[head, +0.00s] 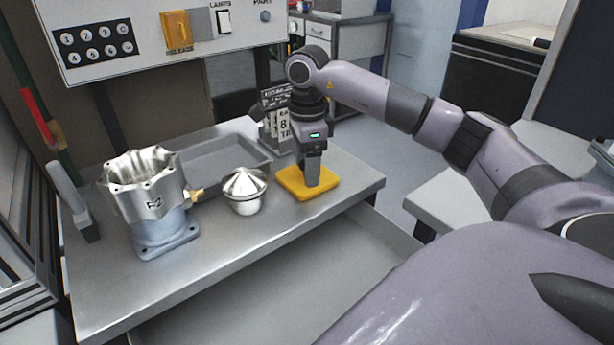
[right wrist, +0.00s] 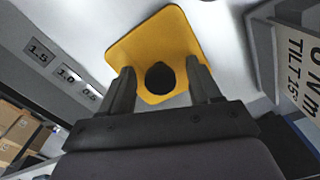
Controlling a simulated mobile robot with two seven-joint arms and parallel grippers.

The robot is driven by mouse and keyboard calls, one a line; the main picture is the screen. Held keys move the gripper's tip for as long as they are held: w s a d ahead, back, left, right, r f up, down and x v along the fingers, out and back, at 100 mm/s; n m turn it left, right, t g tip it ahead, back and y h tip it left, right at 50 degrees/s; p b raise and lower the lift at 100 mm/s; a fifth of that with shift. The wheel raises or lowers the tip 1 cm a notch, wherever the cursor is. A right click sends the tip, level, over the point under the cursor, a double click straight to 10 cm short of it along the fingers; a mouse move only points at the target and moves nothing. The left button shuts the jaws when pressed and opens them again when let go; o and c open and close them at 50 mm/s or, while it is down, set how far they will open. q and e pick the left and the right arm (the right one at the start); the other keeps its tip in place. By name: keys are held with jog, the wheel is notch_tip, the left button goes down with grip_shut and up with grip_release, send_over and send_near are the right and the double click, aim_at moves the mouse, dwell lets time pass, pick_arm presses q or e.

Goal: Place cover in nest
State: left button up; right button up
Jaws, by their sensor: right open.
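A yellow square plate (head: 292,181) with rounded corners lies flat near the right end of the steel bench. In the right wrist view the plate (right wrist: 150,42) has a round black spot (right wrist: 160,78) near its middle; I cannot tell if it is a knob or a hole. My right gripper (head: 313,183) points down over the plate; its open fingers (right wrist: 158,80) stand either side of the spot. A shiny silver part with a conical top (head: 245,190) stands left of the plate. I cannot tell which part is the cover or the nest. My left gripper is not in view.
A machined housing (head: 150,205) with a scalloped rim and brass fitting stands at the bench's left. A shallow grey tray (head: 215,165) lies behind the silver part. A sign stand (head: 276,118) is behind my right gripper. The bench front (head: 200,262) is clear.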

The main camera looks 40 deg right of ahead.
grip_shut()
